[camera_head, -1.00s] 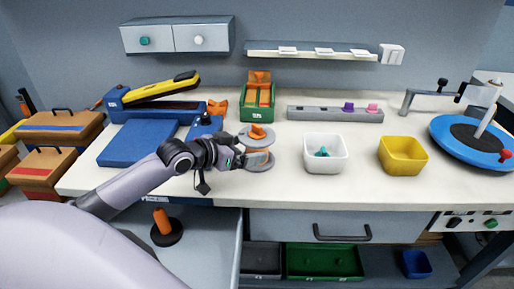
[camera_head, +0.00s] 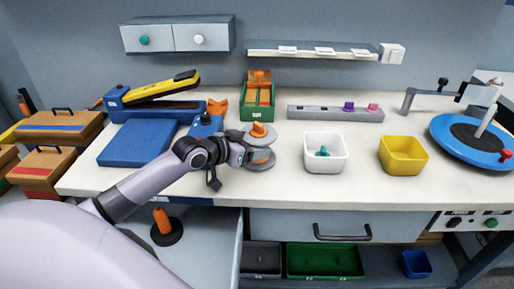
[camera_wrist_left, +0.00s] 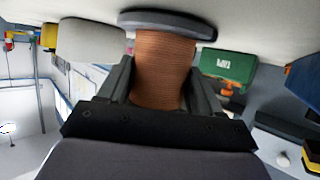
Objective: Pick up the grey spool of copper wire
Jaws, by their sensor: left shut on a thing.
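The grey spool of copper wire (camera_head: 262,139) stands near the front of the white bench, left of the white bin, its two grey flanges visible. In the left wrist view its copper winding (camera_wrist_left: 163,65) fills the space between the two fingers, with one dark grey flange (camera_wrist_left: 168,24) beyond them. My left gripper (camera_head: 247,155) comes in from the left and is shut on the winding between the flanges. The gripper hides part of the spool. I cannot tell whether the lower flange still touches the bench. My right gripper is not in view.
A white bin (camera_head: 325,154) and a yellow bin (camera_head: 403,155) stand to the right. A green box (camera_head: 258,103) with orange parts is behind. A blue mat (camera_head: 138,142) lies left; a blue turntable (camera_head: 470,137) is far right. The bench front has free room.

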